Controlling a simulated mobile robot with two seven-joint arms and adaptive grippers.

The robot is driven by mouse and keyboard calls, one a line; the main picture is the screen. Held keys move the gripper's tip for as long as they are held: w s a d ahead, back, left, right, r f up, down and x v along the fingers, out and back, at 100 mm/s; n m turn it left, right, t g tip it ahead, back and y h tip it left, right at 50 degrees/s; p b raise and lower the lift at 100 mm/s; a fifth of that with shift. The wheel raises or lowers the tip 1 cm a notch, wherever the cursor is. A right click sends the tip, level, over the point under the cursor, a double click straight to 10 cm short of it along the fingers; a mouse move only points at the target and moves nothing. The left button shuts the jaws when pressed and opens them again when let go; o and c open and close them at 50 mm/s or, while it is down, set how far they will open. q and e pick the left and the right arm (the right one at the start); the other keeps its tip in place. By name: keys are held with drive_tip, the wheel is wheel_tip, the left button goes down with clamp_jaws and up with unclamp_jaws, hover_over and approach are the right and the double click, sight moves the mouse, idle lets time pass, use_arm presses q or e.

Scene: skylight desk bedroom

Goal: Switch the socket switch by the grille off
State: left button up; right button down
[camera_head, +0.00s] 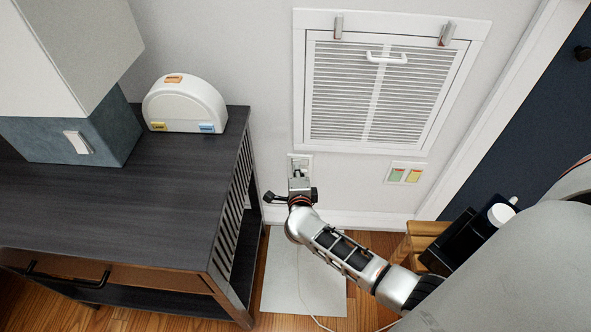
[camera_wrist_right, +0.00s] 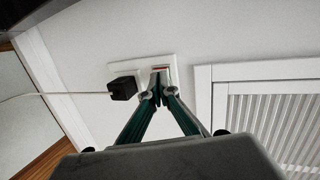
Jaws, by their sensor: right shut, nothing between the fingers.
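The socket plate (camera_head: 293,159) is white and sits on the wall just below the left corner of the grille (camera_head: 340,95). In the right wrist view, the socket plate (camera_wrist_right: 143,66) carries a black plug (camera_wrist_right: 123,88) with a pale cord. A thin red strip of the switch (camera_wrist_right: 160,69) shows just above my fingertips; the rest of it is hidden, so its position cannot be told. My right gripper (camera_head: 299,174) is shut and empty, its tips (camera_wrist_right: 159,94) in front of the switch side of the plate. Whether they touch it is unclear. My left gripper is out of view.
A second wall plate (camera_head: 405,173) with green and yellow-red rockers is right of the socket. A dark cabinet (camera_head: 150,190) bearing a white rounded box (camera_head: 185,103) stands at the left. A wooden stool (camera_head: 424,236) is at the right.

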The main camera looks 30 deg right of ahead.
drive_tip(key=shift+w+m+h, duration=0.4)
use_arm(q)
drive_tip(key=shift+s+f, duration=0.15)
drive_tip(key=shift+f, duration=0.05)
use_arm(e)
drive_tip(key=shift+d, duration=0.1)
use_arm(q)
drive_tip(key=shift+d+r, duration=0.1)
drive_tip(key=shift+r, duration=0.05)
use_arm(e)
drive_tip(key=shift+d, duration=0.1)
drive_tip(key=shift+s+d+r, duration=0.1)
drive_tip(key=shift+s+d, duration=0.35)
drive_tip(key=shift+s, duration=0.1)
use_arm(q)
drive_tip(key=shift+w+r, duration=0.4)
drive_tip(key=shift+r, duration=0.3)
